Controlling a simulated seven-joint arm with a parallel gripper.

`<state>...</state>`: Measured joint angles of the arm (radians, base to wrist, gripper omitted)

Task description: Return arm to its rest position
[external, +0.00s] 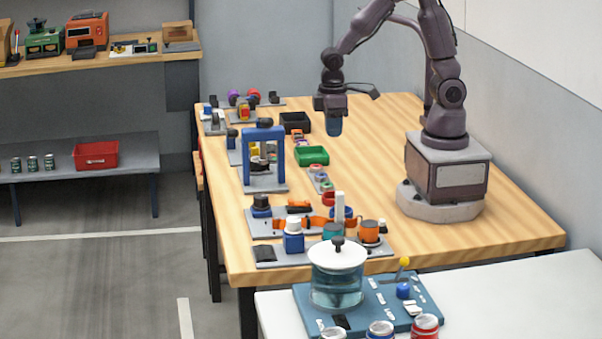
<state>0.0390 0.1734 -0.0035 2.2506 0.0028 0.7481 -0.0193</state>
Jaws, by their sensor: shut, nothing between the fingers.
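My gripper (334,124) hangs fingers down above the wooden table (390,231), in the upper middle of the external view. It is shut and empty. My arm rises from its base at the table's right side, bends over at the top of the picture and comes down to the left. The top of the arm is cut off by the picture's edge. The gripper is to the right of a black tray (295,122) and above and right of a green tray (312,156). It appears to touch nothing.
A blue frame (264,157) and several small stations line the table's left side. A glass pot with a white lid (338,254) stands on a blue panel (416,311) in front. The table's middle, between the trays and my base, is clear. A shelf with a red bin (96,155) is at left.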

